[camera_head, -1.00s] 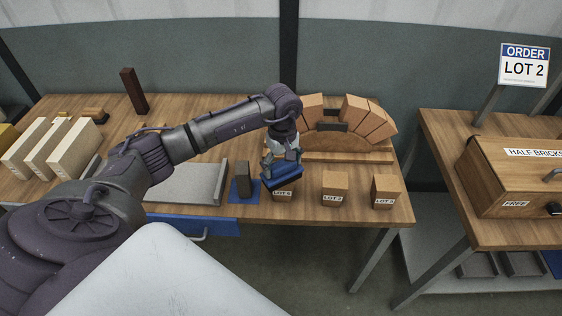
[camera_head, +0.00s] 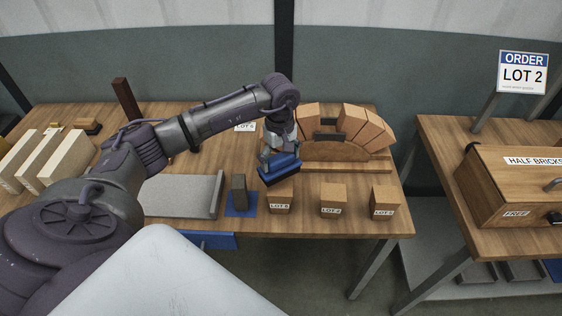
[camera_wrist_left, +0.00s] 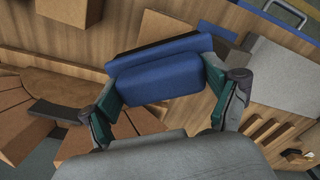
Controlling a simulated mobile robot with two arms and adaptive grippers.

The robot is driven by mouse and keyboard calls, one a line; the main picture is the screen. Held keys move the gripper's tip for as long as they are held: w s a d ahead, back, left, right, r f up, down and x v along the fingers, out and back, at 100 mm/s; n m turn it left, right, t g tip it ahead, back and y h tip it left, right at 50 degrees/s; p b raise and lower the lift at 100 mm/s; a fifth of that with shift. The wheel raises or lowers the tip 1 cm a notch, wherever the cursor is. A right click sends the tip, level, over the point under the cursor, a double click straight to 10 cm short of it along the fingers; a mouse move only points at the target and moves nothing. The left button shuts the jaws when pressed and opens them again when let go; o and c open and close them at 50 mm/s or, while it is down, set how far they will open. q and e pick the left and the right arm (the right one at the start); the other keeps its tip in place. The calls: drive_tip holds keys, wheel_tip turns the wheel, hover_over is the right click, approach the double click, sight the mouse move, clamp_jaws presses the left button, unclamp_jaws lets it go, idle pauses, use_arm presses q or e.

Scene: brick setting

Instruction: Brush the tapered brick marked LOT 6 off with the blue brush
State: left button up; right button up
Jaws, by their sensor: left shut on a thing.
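My left gripper (camera_head: 280,152) is shut on the blue brush (camera_head: 280,170). The brush also shows between the fingers (camera_wrist_left: 170,128) in the left wrist view (camera_wrist_left: 160,78). In the head view it hangs at the upper back of the leftmost of three tapered bricks, partly covering that brick (camera_head: 279,200). Its label looks like LOT 8 or LOT 6; the small print is unclear. I cannot tell whether the bristles touch it. The middle brick (camera_head: 333,196) seems to read LOT 2, and the right brick (camera_head: 384,198) seems to read LOT 5. My right gripper is out of view.
A brick arch on a wooden form (camera_head: 335,150) stands behind the bricks. A dark upright block (camera_head: 239,190) on a blue mat (camera_head: 240,210) and a grey tray (camera_head: 180,195) lie left. Pale slabs (camera_head: 65,158) stand farther left. A second table (camera_head: 455,150) holds a wooden box (camera_head: 500,195).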

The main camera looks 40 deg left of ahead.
use_arm(q)
wheel_tip(320, 180, up, 2)
drive_tip(key=shift+p, duration=0.35)
drive_tip(key=shift+w+a+r+p, duration=0.15)
drive_tip(key=shift+r+p, duration=0.25)
drive_tip(key=shift+r, duration=0.8)
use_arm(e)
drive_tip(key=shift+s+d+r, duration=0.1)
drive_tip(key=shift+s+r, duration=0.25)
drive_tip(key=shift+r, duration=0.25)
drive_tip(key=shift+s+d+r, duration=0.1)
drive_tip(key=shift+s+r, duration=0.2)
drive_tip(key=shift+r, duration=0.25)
use_arm(q)
drive_tip(key=shift+f, duration=0.1)
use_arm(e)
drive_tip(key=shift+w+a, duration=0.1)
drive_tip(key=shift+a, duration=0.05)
